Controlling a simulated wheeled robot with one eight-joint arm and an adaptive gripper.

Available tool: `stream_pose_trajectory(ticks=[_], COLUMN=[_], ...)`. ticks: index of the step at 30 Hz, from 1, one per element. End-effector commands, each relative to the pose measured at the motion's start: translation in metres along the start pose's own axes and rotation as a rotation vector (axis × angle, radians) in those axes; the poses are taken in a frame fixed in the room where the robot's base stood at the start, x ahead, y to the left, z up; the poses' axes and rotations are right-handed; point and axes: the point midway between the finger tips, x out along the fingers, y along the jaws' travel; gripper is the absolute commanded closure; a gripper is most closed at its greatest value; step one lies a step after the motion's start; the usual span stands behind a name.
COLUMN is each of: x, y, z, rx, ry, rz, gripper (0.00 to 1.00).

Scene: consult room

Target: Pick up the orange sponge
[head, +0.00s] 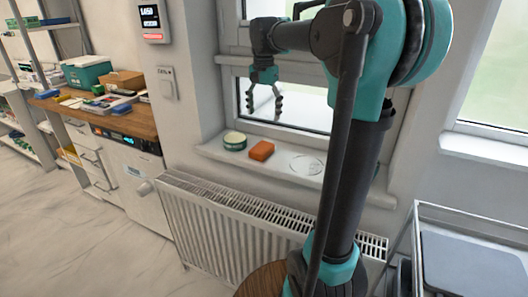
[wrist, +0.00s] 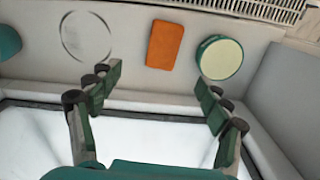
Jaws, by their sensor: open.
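The orange sponge (head: 261,151) is a small block lying on the white window sill (head: 284,171) above the radiator. It lies just right of a round green tin with a pale top (head: 235,140). My gripper (head: 264,108) hangs open and empty above the sill, in front of the window, with its fingers pointing down. In the wrist view the sponge (wrist: 165,45) lies beyond the fingertips, between the tin (wrist: 219,58) and a faint ring outline on the sill. The open fingers (wrist: 160,86) are apart from it. The whole sponge is visible there.
The ring outline (head: 306,165) marks the sill right of the sponge. A white radiator (head: 230,225) runs below. My arm hides part of the window and the sill's right side. A wooden counter (head: 130,118) with boxes stands at left, a grey-topped cart (head: 470,262) at lower right.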

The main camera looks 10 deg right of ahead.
Motion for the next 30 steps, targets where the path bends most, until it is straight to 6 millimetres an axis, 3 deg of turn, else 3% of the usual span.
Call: stream_pose_trajectory(ticks=[12, 20, 30], x=[0.078, 0.095, 0.138], y=[-0.001, -0.002, -0.008], z=[0.000, 0.000, 0.003], rx=[-0.001, -0.002, -0.002], ry=[0.001, 0.001, 0.001], rz=[0.000, -0.001, -0.001], gripper=[0.22, 0.22, 0.22])
